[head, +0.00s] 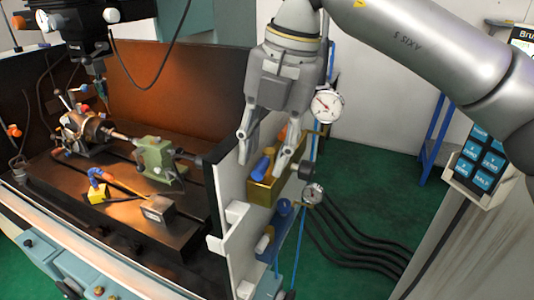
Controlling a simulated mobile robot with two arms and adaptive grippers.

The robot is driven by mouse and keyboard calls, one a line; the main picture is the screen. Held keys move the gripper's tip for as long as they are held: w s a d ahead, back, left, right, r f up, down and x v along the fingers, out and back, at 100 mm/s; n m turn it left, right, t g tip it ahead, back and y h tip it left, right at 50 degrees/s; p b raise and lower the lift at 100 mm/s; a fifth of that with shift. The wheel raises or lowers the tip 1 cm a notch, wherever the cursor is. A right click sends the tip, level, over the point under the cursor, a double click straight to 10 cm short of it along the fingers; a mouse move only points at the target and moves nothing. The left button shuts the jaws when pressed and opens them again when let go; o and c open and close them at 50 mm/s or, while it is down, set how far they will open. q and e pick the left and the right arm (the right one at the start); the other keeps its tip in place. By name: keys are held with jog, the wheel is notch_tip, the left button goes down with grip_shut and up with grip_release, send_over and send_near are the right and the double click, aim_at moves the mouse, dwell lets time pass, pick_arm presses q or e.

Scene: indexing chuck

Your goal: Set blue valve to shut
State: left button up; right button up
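The blue valve handle (261,167) is a short blue lever on a brass-coloured block (263,191), mounted on the outer side of the machine's white panel. It stands up at a tilt. My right gripper (259,170) reaches down from above with its fingers spread, one on each side of the blue handle. It looks open; I cannot tell whether a finger touches the handle. An orange part (283,132) shows behind the right finger. My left gripper is not in view.
A pressure gauge (326,105) stands right of the gripper, and a smaller gauge (313,193) sits below it. Black hoses (350,247) run over the green floor. A control panel (482,160) stands at right.

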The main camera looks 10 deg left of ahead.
notch_tip(320, 180, up, 6)
jog(key=d, duration=0.1)
jog(key=shift+s+d+r, duration=0.15)
jog(key=shift+d, duration=0.05)
